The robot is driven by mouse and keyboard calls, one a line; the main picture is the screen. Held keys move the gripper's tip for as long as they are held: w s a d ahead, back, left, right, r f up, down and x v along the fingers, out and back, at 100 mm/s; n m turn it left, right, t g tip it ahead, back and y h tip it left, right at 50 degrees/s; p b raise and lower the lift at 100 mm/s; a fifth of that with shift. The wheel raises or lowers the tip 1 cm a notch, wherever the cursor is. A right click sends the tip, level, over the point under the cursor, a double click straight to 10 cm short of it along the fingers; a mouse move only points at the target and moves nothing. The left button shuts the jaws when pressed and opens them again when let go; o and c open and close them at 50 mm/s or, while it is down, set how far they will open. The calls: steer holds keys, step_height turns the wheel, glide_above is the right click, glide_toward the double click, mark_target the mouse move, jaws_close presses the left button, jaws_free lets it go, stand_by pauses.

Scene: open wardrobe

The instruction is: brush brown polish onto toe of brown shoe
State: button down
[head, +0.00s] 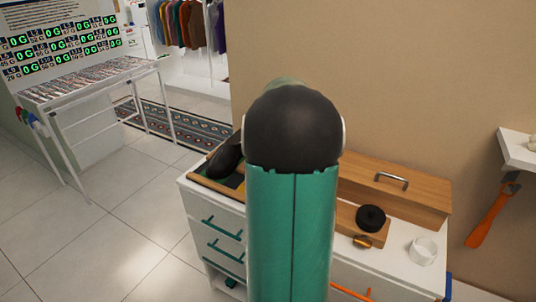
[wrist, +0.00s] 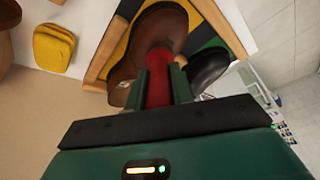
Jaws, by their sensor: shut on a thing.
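In the wrist view my gripper (wrist: 158,83) is shut on a red handle (wrist: 158,74), which looks like that of a brush. It points at the brown shoe (wrist: 163,24), and its far end overlaps the shoe in the picture. I cannot tell whether the bristles touch the leather. More brown leather shows to the left of the fingers. A black shoe (wrist: 208,66) lies to the right, and it also shows in the head view (head: 226,158). In the head view my arm hides the gripper, the handle and the brown shoe.
The shoes are in a wooden-edged tray (head: 207,187) on a white drawer cabinet (head: 400,268). To the right are a round black tin (head: 371,217), a small brown item (head: 362,241), a white ring-like object (head: 422,251) and a wooden box (head: 400,198). A yellow pad (wrist: 53,47) shows in the wrist view.

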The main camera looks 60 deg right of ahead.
steer(key=shift+a, duration=0.35)
steer(key=shift+d+r, duration=0.15)
steer(key=shift+d, duration=0.9)
steer(key=shift+a, duration=1.05)
steer(key=shift+d+f, duration=0.2)
steer(key=shift+d, duration=0.05)
steer(key=shift+f, duration=0.15)
steer(key=a, duration=0.3)
steer(key=shift+s+a+f, duration=0.15)
steer(key=shift+a+f, duration=0.15)
steer(key=shift+f, duration=0.1)
stand_by(0.4)
steer(key=shift+r, duration=0.1)
